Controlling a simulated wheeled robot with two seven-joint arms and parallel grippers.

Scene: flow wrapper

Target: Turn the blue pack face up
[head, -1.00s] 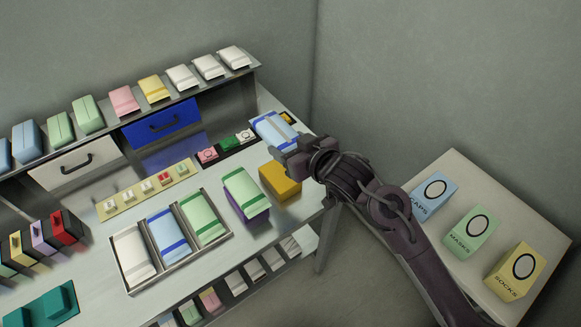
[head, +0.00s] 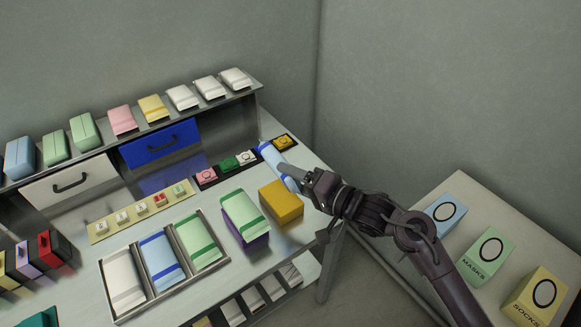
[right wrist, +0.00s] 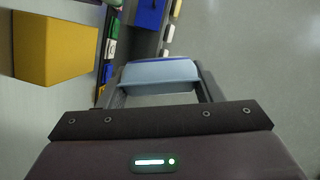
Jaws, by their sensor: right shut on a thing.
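The blue pack (head: 268,154) is light blue with a darker blue stripe. It is held at the back right of the table, tilted with only a narrow side showing in the head view. My right gripper (head: 283,171) is shut on it. In the right wrist view the pack (right wrist: 160,72) lies across between the two fingers. Whether it touches the table is hard to tell. Another light blue pack (head: 162,258) with a blue stripe lies in the middle compartment of a tray. My left gripper is not in view.
A yellow block (head: 281,202) and a green pack on a purple block (head: 243,217) stand left of my right arm. Behind is a row of coloured buttons (head: 228,163). The tray (head: 112,290) is at the front. A side table (head: 462,184) with labelled boxes is at right.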

